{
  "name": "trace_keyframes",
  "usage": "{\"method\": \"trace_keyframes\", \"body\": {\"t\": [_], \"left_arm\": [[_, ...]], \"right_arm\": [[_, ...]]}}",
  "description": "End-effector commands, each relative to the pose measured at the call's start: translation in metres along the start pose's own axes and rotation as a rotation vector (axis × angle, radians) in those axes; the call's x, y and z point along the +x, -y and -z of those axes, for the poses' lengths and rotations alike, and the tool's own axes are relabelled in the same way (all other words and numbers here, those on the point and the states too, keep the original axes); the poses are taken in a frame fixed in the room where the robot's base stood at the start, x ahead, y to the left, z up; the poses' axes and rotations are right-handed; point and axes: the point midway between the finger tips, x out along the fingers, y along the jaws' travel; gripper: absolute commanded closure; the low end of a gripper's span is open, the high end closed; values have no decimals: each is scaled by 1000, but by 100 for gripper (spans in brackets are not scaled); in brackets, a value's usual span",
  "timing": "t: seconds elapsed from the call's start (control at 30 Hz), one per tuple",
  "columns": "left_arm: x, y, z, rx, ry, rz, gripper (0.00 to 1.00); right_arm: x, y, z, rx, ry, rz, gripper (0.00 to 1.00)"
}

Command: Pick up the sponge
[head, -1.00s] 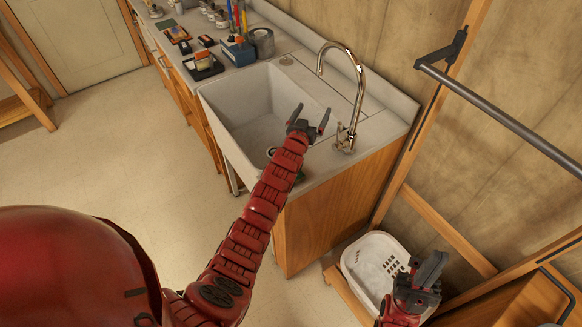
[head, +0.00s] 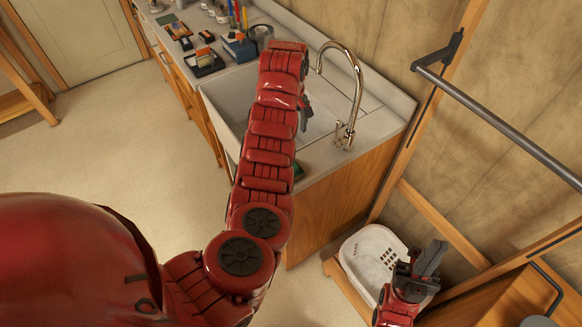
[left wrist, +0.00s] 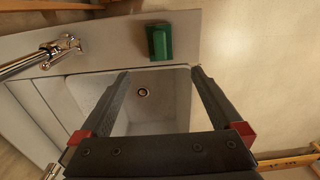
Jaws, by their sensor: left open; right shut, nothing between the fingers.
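A green block that looks like the sponge (left wrist: 159,42) lies on the pale ledge beside the sink in the left wrist view. In the head view only a bit of green (head: 298,172) shows past my left arm, at the sink's near end. My left gripper (left wrist: 160,74) is open and empty over the sink basin, with the block beyond its fingertips and apart from them. In the head view my left gripper (head: 305,112) is mostly hidden behind its raised arm. My right gripper (head: 430,262) is shut and empty, above the white basket.
The sink (head: 226,98) has a tall curved tap (head: 356,85) on its right. Tools and trays, one black tray (head: 203,63) among them, crowd the counter behind. A white basket (head: 368,257) stands low at right. A grey rail (head: 500,122) juts from the wall.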

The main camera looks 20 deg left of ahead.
Motion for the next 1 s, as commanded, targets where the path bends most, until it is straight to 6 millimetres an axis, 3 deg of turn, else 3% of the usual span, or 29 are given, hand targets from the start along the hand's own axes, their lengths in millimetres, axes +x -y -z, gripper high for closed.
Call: {"method": "trace_keyframes", "body": {"t": [0.2, 0.4, 0.63, 0.87, 1.0], "left_arm": [[38, 2, 1, -1, 1, -2, 0], [79, 1, 1, 0, 0, -2, 0], [107, 0, 0, 1, -2, -4, 0], [113, 0, -1, 2, -3, -3, 0], [129, 3, -6, 2, 2, 3, 0]], "right_arm": [[-4, 0, -1, 0, 0, 0, 100], [-29, 1, -5, 0, 0, 0, 100], [-50, 2, -8, 0, 0, 0, 100], [-45, 2, -8, 0, 0, 0, 100], [-25, 1, -4, 0, 0, 0, 100]]}}
